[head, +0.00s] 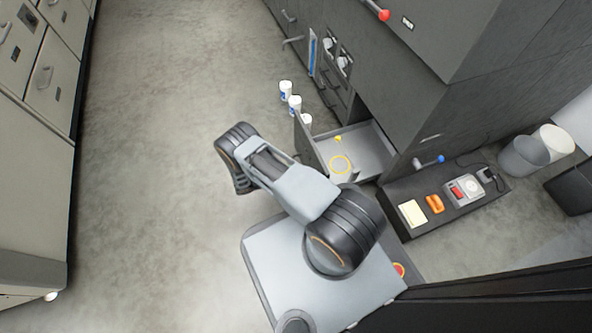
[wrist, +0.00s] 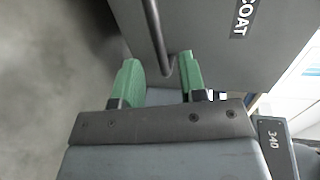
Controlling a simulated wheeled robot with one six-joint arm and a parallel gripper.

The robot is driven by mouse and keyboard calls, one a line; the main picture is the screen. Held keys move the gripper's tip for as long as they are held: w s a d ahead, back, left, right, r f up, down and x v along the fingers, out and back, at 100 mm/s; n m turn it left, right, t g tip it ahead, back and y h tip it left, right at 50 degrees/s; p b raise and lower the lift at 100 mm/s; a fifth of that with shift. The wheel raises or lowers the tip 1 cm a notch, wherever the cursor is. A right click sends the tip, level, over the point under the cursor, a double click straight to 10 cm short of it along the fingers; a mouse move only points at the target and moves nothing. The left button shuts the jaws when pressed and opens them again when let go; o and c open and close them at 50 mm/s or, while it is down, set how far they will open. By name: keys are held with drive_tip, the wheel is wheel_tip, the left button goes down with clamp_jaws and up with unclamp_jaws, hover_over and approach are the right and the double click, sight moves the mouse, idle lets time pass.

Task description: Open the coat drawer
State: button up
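In the wrist view the grey drawer front (wrist: 225,60) carries a label (wrist: 243,16) reading "COAT". Its dark bar handle (wrist: 154,32) runs down from the top edge and bends in at its lower end. My gripper (wrist: 160,78) has two green fingers standing well apart. The lower end of the handle shows between them, nearer the right finger; I cannot tell whether it touches. Nothing is clamped. In the head view my arm hides the gripper, and I cannot pick out the coat drawer there.
A low dark surface (head: 460,215) bears a device (head: 464,189) and an orange item (head: 435,204). Open floor (head: 165,150) lies left.

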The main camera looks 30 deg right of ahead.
drive_tip(key=v, duration=0.9)
drive_tip(key=shift+p, duration=0.45)
drive_tip(key=w+d+r+m+g+y+p, duration=0.15)
drive_tip(key=r+m+y+p, duration=0.5)
drive_tip(key=r, duration=1.65)
drive_tip(key=w+r+m+g+y+p, duration=0.15)
drive_tip(key=r+m+p, duration=1)
drive_tip(key=r, duration=1.15)
drive_tip(key=s+d+r+m+t+y+p, duration=0.1)
drive_tip(key=s+r+m+p, duration=0.4)
drive_tip(key=r, duration=0.7)
drive_tip(key=s+d+r+m+t+y+p, duration=0.1)
drive_tip(key=s+r+m+t+y+p, duration=0.3)
drive_tip(key=r+p, duration=0.5)
drive_tip(key=s+d+r+m+t+y+p, duration=0.1)
drive_tip(key=s+r+m+p, duration=0.4)
drive_tip(key=r, duration=1.1)
drive_tip(key=m+t+y+p, duration=0.1)
drive_tip(key=m+t+p, duration=0.1)
drive_tip(key=p, duration=0.1)
drive_tip(key=shift+s+r+m+y, duration=0.3)
drive_tip(key=shift+s+r+m, duration=0.05)
drive_tip(key=shift+s+m, duration=0.05)
drive_tip(key=shift+d, duration=0.1)
